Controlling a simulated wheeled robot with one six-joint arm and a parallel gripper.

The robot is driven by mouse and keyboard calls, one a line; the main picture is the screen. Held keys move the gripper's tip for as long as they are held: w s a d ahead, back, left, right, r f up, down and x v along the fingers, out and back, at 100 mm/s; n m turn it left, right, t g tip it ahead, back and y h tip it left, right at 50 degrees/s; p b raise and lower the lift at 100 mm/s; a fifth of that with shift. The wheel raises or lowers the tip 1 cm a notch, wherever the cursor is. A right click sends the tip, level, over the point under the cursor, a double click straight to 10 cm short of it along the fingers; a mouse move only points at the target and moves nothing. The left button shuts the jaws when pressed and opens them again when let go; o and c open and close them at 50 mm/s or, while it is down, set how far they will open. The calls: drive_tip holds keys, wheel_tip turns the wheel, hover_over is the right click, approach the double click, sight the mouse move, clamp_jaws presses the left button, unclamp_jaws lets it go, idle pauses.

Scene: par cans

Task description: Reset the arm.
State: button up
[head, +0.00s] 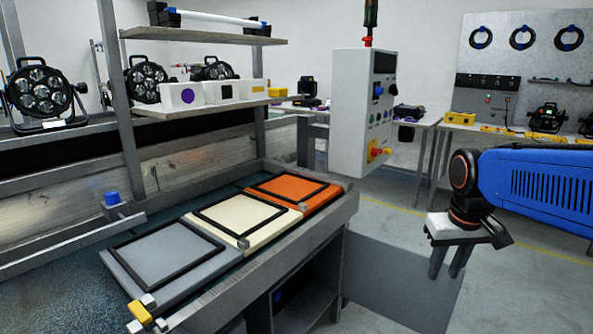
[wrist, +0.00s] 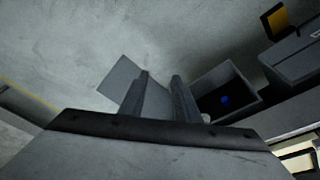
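My gripper (head: 444,276) hangs from the end of my blue arm at the right of the head view. Its two fingers point down and stand a little apart, with nothing seen between them. In the wrist view, the two fingers of my gripper (wrist: 160,76) also show a gap with grey floor behind it. The gripper is in the air, to the right of the workbench (head: 335,212) and apart from it.
The bench holds three framed pads: grey (head: 165,257), cream (head: 238,222) and orange (head: 298,190). A control box (head: 350,120) stands behind. Par cans (head: 38,90) are at left.

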drive_tip(key=s+a+f+t, duration=0.1)
drive_tip(key=s+a+f, duration=0.1)
drive_tip(key=s, duration=0.5)
drive_tip(key=s+a+f+t, duration=0.1)
drive_tip(key=s+f, duration=0.2)
drive_tip(key=s, duration=0.4)
drive_tip(key=shift+s+a+f+y, duration=0.15)
drive_tip(key=shift+a+f+y, duration=0.15)
drive_tip(key=shift+a+f, duration=0.1)
drive_tip(key=shift+d, duration=0.15)
